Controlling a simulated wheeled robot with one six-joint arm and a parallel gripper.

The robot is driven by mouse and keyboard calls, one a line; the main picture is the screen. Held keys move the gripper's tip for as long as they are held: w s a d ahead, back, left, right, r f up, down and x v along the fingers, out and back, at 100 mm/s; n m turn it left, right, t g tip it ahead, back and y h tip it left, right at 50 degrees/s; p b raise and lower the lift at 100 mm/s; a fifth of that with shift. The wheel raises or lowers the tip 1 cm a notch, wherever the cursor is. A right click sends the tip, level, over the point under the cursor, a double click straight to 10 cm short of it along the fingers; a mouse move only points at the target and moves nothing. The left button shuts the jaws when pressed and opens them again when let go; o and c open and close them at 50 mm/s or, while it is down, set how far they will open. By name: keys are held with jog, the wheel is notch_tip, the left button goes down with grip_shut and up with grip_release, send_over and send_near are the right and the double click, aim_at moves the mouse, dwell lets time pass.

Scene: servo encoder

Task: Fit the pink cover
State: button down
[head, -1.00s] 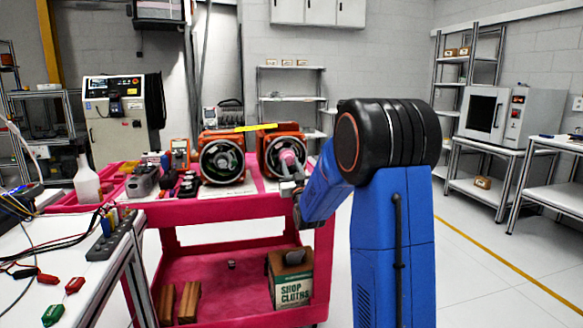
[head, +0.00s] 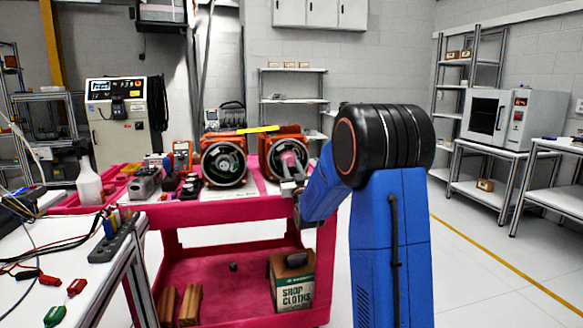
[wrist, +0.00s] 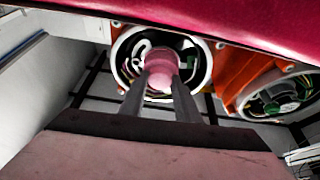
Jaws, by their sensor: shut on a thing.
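The pink cover (wrist: 162,64) is between the fingertips of my gripper (wrist: 161,84), which is shut on it. In the wrist view the cover lies in front of the open round end of an orange servo motor (wrist: 205,92); I cannot tell whether it touches anything inside. In the head view the cover (head: 288,160) shows pink at the right-hand motor (head: 283,136), with my gripper (head: 290,181) just in front, partly hidden by my arm. A second orange motor (head: 224,160) with an open round end and green inside stands to the left.
Both motors stand on a pink cart (head: 240,213). A white bench (head: 60,270) with leads is at the left. The cart's pink edge (wrist: 230,20) crosses the wrist view.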

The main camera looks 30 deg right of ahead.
dwell(0.4)
jog(key=c, duration=1.3)
grip_release()
jog(key=shift+o, duration=0.2)
jog(key=shift+c, duration=0.2)
jog(key=s+a, duration=0.2)
jog(key=s, duration=0.5)
